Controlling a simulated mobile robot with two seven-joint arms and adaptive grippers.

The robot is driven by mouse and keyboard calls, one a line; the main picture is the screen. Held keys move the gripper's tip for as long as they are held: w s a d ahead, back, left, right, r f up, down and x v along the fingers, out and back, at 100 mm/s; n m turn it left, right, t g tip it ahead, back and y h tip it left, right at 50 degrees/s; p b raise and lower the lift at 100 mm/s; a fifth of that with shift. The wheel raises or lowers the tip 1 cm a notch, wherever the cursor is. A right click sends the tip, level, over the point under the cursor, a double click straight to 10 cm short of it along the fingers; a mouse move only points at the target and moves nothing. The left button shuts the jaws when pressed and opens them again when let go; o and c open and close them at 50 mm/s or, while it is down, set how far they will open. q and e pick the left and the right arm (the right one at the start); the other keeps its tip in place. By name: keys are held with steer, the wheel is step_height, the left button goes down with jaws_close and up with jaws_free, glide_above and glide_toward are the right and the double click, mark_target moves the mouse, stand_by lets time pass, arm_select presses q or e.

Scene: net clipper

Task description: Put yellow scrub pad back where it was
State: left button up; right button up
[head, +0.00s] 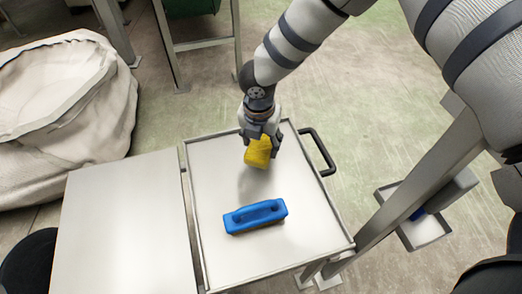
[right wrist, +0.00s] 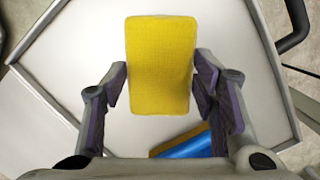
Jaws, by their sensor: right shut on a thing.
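The yellow scrub pad (head: 258,153) is held by my right gripper (head: 260,138) above the far part of the metal tray-topped cart (head: 221,252). In the right wrist view, the pad (right wrist: 161,62) lies between the two fingers of my right gripper (right wrist: 160,85), which is shut on it. A soft shadow on the tray surface shows below the pad, so it appears raised off the tray. My left gripper is not in view.
A blue-handled brush (head: 255,215) lies on the near part of the tray; its edge also shows in the right wrist view (right wrist: 190,147). A plain metal table (head: 125,225) adjoins on the left. A black handle (head: 318,152) sticks out right. A large pale sack (head: 60,115) stands far left.

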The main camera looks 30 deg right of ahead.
mark_target(262, 149)
steer(key=shift+w+d+f, duration=0.25)
steer(key=shift+w+f, duration=0.05)
steer(key=shift+f, duration=0.2)
steer(key=shift+w+d+f+b, duration=0.15)
steer(key=shift+f+b, duration=0.05)
steer(key=shift+f, duration=0.7)
steer(key=shift+w+d+f+b, duration=0.1)
steer(key=shift+f+b, duration=0.05)
steer(key=shift+f, duration=0.7)
steer(key=shift+f, duration=0.2)
steer(key=o, duration=1.1)
steer(key=shift+r, duration=0.1)
